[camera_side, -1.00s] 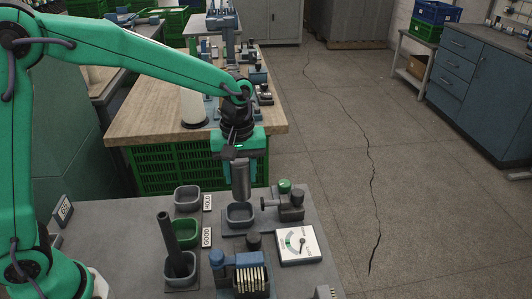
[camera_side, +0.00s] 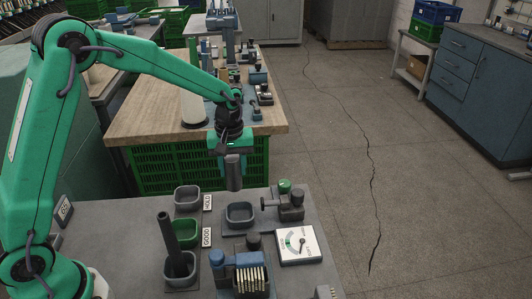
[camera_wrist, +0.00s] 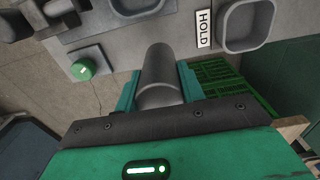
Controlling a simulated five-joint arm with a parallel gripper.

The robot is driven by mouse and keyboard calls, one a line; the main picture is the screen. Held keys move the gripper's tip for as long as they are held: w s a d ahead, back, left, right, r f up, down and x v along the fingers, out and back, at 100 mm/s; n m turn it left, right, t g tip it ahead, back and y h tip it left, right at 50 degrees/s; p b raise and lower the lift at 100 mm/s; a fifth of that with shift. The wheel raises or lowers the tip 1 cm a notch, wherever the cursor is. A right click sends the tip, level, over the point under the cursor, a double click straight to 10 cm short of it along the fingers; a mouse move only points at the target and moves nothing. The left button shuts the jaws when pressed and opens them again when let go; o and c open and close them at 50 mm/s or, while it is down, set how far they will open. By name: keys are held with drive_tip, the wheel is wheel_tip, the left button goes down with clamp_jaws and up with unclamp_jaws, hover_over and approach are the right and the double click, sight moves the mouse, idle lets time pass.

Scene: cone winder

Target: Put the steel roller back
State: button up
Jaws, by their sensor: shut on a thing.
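My gripper (camera_side: 233,163) is shut on the steel roller (camera_side: 234,178), a grey cylinder that hangs upright below it. In the wrist view the roller (camera_wrist: 158,72) sits between the two green fingers. The roller is in the air, above and slightly left of a grey square cup (camera_side: 240,215) in the side view, and apart from it. The grey HOLD tray (camera_side: 187,197) and the green GOOD tray (camera_side: 186,233) stand to the left, both looking empty. The HOLD tray also shows in the wrist view (camera_wrist: 247,43).
A dark rod (camera_side: 168,236) leans in a grey cup (camera_side: 181,280) at the front left. A fixture with a green knob (camera_side: 284,186) is right of the square cup. A dial gauge (camera_side: 299,245) and a blue ribbed device (camera_side: 240,268) are in front.

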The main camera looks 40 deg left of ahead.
sight(233, 178)
drive_tip(key=shift+f, duration=1.9)
drive_tip(key=shift+f, duration=0.15)
drive_tip(key=o, duration=1.3)
wheel_tip(233, 178, up, 11)
drive_tip(key=shift+r, duration=0.65)
drive_tip(key=shift+s, duration=0.1)
